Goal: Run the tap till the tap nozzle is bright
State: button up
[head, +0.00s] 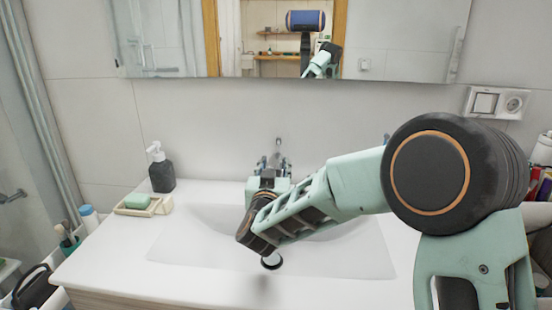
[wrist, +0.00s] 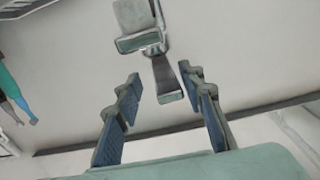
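The tap (wrist: 139,22) shows in the wrist view as a grey metal body with a narrow spout (wrist: 166,82) below it. In the head view only a small chrome part (head: 278,147) shows above my gripper (head: 272,163), which hides the rest. In the wrist view my gripper (wrist: 159,76) is open, its fingers apart on the left and right of the spout. The spout end appears between the fingertips; I cannot tell whether they touch it. The nozzle looks grey, and I see no running water.
The white basin (head: 190,243) lies below my arm, with a dark drain (head: 271,261). A mirror (head: 400,40) hangs above; a socket (head: 497,103) is at right.

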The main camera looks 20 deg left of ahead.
aim_at(276, 158)
jog(key=shift+x, duration=2.15)
grip_shut()
